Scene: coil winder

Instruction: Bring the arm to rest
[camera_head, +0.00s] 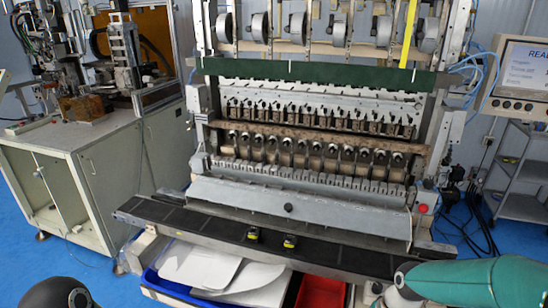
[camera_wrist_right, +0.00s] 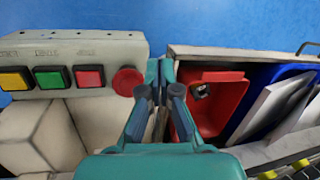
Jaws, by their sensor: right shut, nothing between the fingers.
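My right arm (camera_head: 475,280) is teal and comes in at the bottom right of the head view, beside the right end of the dark front rail. Its gripper (camera_wrist_right: 159,74) shows in the right wrist view. The fingers are closed together and empty, between a button box (camera_wrist_right: 75,60) on the left and a red bin (camera_wrist_right: 208,95) on the right. I cannot tell whether the fingers touch either one. A dark rounded part of my own body shows at the bottom left of the head view. My left gripper is not in view.
The coil winder (camera_head: 310,130) fills the centre. Two small black-and-yellow items (camera_head: 290,241) sit on its front rail (camera_head: 190,221). A red emergency knob (camera_wrist_right: 128,81) is close left of the fingers. A blue bin (camera_wrist_right: 262,82) holds white sheets. A cabinet (camera_head: 95,170) stands left.

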